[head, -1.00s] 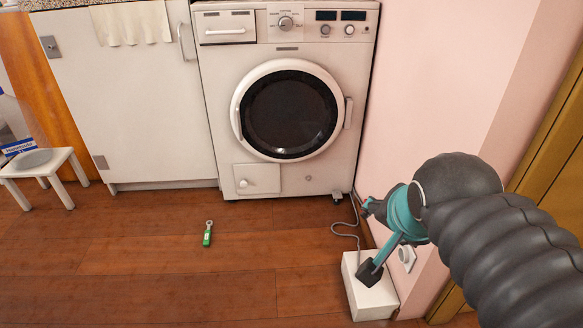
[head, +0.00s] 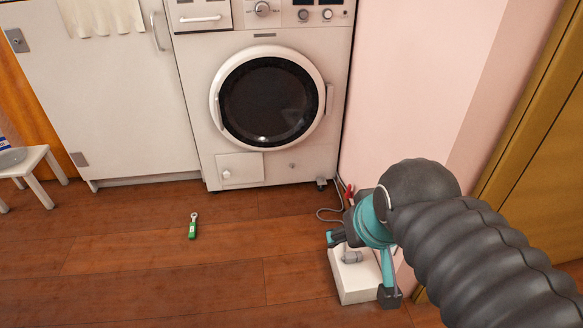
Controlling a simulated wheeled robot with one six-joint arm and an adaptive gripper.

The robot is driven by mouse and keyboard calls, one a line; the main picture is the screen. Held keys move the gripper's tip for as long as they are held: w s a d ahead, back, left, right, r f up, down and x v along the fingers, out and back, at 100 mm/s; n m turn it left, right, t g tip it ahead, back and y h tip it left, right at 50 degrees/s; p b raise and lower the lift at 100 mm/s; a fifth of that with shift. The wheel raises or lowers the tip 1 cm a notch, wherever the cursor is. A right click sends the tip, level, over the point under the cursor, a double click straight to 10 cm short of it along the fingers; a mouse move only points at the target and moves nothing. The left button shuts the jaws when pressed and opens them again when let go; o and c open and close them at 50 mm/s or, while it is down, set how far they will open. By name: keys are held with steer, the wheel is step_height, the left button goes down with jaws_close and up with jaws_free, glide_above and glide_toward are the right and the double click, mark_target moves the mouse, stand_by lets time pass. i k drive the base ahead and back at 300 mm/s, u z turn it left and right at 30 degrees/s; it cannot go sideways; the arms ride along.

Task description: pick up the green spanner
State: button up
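The green spanner (head: 193,228) lies on the wooden floor in front of the washing machine, left of centre. Its green handle points towards me and its pale metal head points towards the machine. My gripper (head: 364,268) is at the right, well apart from the spanner, by a white box. Its teal fingers with dark tips are spread apart and I see nothing held between them. My dark ribbed arm hides part of the floor and wall at the right.
The washing machine (head: 268,160) and a white cabinet (head: 120,110) stand behind the spanner. A white box (head: 355,288) and a grey hose (head: 328,216) lie near the pink wall. A small white stool (head: 38,172) is at the left. The floor around the spanner is clear.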

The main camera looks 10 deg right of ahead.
mark_target(192, 226)
steer(key=z, duration=0.2)
steer(key=k, duration=0.6)
steer(key=z, duration=0.6)
steer(key=k, duration=0.55)
steer(key=u, duration=1.05)
steer(key=i, duration=1.05)
steer(key=u, duration=0.8)
steer(key=i, duration=0.65)
steer(key=u, duration=0.1)
